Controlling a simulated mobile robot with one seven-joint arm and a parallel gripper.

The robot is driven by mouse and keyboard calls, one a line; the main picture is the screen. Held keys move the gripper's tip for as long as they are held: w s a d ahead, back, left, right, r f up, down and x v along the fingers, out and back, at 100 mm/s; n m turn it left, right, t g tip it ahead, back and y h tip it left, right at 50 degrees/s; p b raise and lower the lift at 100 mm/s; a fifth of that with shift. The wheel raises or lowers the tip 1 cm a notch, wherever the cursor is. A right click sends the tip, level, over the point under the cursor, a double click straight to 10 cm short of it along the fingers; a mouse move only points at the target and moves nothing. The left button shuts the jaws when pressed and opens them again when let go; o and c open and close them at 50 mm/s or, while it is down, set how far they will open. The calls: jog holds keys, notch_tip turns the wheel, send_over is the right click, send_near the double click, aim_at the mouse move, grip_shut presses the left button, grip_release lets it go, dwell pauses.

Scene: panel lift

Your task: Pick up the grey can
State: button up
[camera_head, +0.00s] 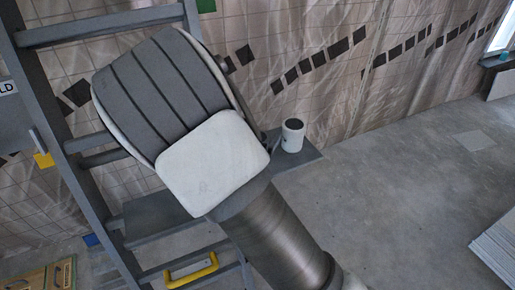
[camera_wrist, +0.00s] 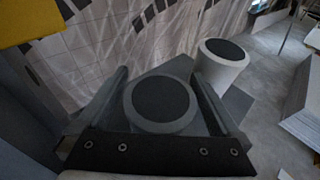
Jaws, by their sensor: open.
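The grey can (camera_wrist: 160,99), with a dark round top and a pale rim, stands between the two fingers of my gripper (camera_wrist: 160,76) in the wrist view. My gripper is open, with one finger on each side of the can; whether either touches it I cannot tell. In the head view my arm covers the gripper and the grey can.
A white can (camera_head: 292,138) with a dark top stands on a grey board (camera_head: 308,158); it also shows just beyond the right finger in the wrist view (camera_wrist: 219,74). A grey ladder (camera_head: 55,120) stands at left. A yellow handle (camera_head: 192,271) is low down. Open floor lies right.

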jog(key=c, duration=1.5)
jog(key=shift+o, duration=0.2)
jog(key=shift+r, duration=0.1)
notch_tip(320, 180, up, 4)
jog(key=shift+r+p, duration=0.15)
jog(key=shift+p, duration=0.9)
jog(key=s+d+r+b, duration=0.3)
jog(key=s+d+r, duration=0.2)
jog(key=s, duration=0.5)
jog(key=shift+d+r, duration=0.4)
jog(key=shift+r, duration=0.3)
